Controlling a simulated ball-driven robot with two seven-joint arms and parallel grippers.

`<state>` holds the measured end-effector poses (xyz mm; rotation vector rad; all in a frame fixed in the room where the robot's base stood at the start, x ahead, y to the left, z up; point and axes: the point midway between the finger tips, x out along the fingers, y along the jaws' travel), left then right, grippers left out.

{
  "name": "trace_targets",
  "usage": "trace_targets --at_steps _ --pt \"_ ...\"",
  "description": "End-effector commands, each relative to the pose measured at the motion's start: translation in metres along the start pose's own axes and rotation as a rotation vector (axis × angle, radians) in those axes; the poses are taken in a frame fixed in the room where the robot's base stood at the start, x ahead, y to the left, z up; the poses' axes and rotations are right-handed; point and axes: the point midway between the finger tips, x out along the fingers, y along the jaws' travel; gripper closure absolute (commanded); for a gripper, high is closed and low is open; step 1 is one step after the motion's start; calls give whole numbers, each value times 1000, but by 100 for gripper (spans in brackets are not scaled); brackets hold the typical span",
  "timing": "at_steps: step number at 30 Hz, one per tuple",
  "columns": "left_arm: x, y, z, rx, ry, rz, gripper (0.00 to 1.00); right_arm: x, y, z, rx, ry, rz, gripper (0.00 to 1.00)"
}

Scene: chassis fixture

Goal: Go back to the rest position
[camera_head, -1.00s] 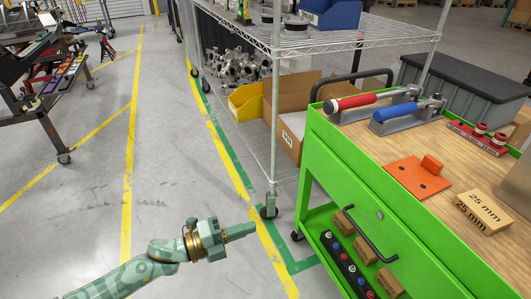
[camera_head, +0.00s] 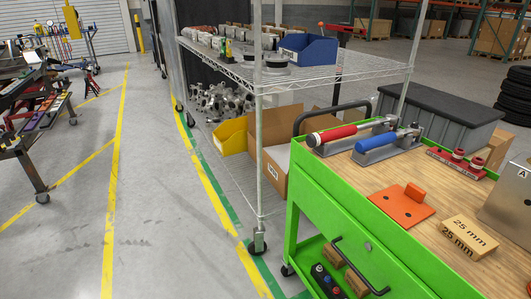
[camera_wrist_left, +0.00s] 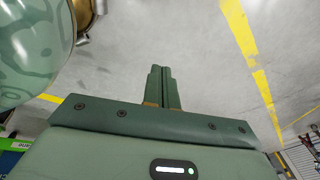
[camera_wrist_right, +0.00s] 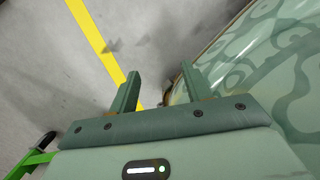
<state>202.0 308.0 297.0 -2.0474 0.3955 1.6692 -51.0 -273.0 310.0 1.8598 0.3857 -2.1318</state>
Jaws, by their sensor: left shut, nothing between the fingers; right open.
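My left gripper (camera_wrist_left: 161,84) shows in the left wrist view with its two fingers together and nothing between them, over bare grey floor. My right gripper (camera_wrist_right: 158,92) shows in the right wrist view with its fingers apart and empty, above the floor and a yellow line (camera_wrist_right: 97,40). Neither gripper is in the head view now.
A green cart (camera_head: 330,215) with a wooden top stands at the right, holding a red-handled tool (camera_head: 338,134), a blue-handled tool (camera_head: 378,141), an orange plate (camera_head: 400,207) and a 25 mm block (camera_head: 468,237). A wire shelf (camera_head: 258,200) stands behind it.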

Motion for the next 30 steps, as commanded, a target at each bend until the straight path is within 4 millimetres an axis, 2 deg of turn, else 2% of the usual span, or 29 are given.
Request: trace_targets --at_steps 1,3,6,12,13,15,24,27,30 --pt "-4 27 36 -34 -63 35 100 1 -2 4 2 -8 -3 52" --pt "-13 57 76 -72 -132 74 100 3 -4 8 4 -18 -7 52" --pt "-29 97 124 -114 -211 122 100 4 -5 11 3 -29 -10 52" --pt "-73 166 205 -145 -337 204 100 6 -4 3 3 -22 -9 52" --pt "-82 156 189 -150 -306 190 100 -10 -2 -2 8 -2 -3 52" --pt "-100 148 174 -160 -275 179 100 -33 -1 -9 17 28 3 52" --pt "-173 130 135 -202 -189 157 100 -117 -2 -25 55 117 13 52" --pt "-189 128 129 -212 -174 155 100 -134 -4 -26 64 132 13 52" --pt "-195 128 127 -217 -169 155 100 -140 -5 -26 69 137 11 52"
